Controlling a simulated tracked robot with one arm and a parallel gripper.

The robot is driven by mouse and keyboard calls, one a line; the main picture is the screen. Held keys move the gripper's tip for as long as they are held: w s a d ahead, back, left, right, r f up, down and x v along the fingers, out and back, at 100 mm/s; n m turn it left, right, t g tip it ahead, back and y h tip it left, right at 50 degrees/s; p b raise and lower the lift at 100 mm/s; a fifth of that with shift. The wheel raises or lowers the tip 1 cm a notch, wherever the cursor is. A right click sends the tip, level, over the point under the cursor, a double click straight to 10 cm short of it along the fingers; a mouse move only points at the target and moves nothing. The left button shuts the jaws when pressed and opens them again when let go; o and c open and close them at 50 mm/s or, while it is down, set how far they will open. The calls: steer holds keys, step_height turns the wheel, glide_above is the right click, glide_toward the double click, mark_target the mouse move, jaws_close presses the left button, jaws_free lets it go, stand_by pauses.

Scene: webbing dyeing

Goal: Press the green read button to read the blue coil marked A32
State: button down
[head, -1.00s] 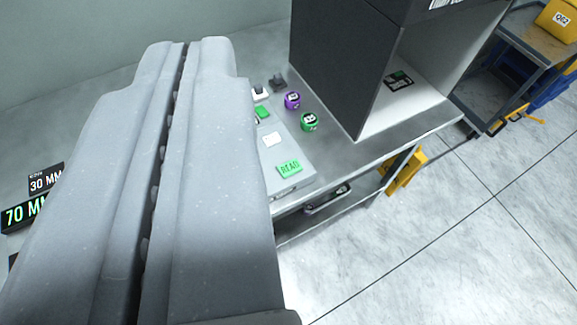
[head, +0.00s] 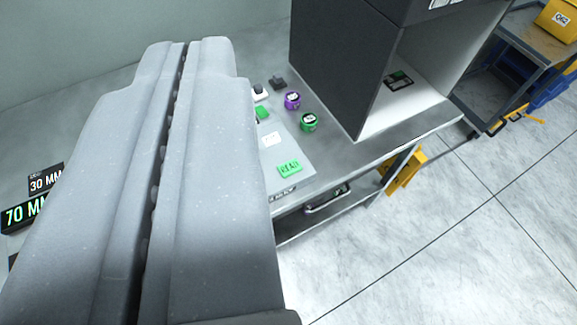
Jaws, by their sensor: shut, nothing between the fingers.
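My gripper (head: 187,48) fills the left of the head view. Its two long grey fingers are shut against each other, with only a thin dark seam between them. The green read button (head: 290,169) sits on a pale panel (head: 291,185) on the bench, to the right of the fingers and apart from them in the picture. The fingers hide the left part of the panel. I do not see a blue coil marked A32.
A green piece (head: 263,113) and a white label (head: 271,140) are on the panel. A purple coil (head: 292,101) and a green coil (head: 309,122) stand beside a dark open box (head: 340,70). A cart (head: 488,75) stands at right; the floor in front is clear.

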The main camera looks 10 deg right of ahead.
steer(key=shift+w, duration=0.15)
steer(key=n+g+p, duration=0.6)
steer(key=n+p, duration=0.3)
steer(key=p, duration=1.4)
glide_above(291, 171)
step_height(291, 171, down, 36)
steer(key=shift+f, duration=0.1)
step_height(291, 171, down, 9)
steer(key=b, duration=0.7)
steer(key=shift+r+b, duration=0.2)
steer(key=shift+b, duration=0.15)
steer(key=shift+f, duration=0.15)
